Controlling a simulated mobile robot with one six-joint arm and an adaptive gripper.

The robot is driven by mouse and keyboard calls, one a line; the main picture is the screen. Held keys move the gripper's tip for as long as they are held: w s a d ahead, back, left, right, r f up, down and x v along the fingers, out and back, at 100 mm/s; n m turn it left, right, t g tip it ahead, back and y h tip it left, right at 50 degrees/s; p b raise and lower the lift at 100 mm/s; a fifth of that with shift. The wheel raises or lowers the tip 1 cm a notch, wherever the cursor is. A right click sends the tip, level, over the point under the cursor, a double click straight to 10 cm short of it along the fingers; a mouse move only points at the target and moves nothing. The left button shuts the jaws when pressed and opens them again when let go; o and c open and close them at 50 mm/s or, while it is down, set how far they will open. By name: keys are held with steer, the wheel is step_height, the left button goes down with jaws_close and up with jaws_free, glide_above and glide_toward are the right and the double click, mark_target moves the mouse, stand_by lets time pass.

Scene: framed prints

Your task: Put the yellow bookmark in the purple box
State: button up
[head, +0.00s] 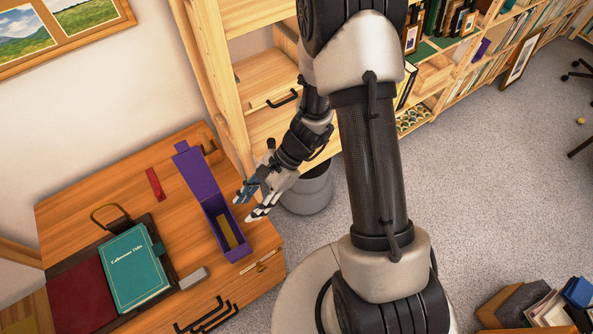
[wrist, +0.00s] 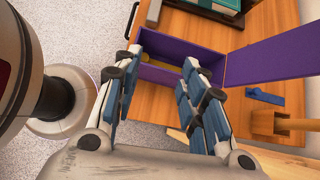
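The purple box (head: 211,211) stands open on the wooden desk, its lid laid back toward the wall side. The yellow bookmark (head: 228,232) lies inside the box, toward its near end. My gripper (head: 246,206) is beside the box's right side, fingers apart and nothing seen between them. In the wrist view, my gripper (wrist: 165,58) is open, with its fingers toward the box (wrist: 190,58) and the lid (wrist: 270,60) at right. A strip of yellow (wrist: 172,78) shows between the fingers, partly hidden by the box's near wall.
A red strip (head: 155,184), a teal book (head: 135,266) and a grey block (head: 193,278) lie on the desk (head: 120,170). A blue item (wrist: 265,97) lies near the lid. A grey bin (head: 309,192) and shelves (head: 262,75) stand to the right.

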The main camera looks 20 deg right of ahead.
steer(key=s+d+r+n+t+h, duration=0.2)
steer(key=s+d+r+n+h, duration=0.1)
steer(key=r, duration=0.6)
steer(key=s+d+r+n+t+h, duration=0.2)
steer(key=s+d+r+n+h, duration=0.1)
steer(key=r+n, duration=0.4)
steer(key=s+d+r+n+t+h, duration=0.2)
steer(key=s+d+r+n, duration=0.3)
steer(key=r, duration=0.7)
steer(key=shift+d+t+h, duration=0.3)
steer(key=shift+d+h, duration=0.1)
steer(key=shift+d, duration=0.15)
steer(key=shift+s, duration=0.1)
steer(key=shift+c, duration=0.5)
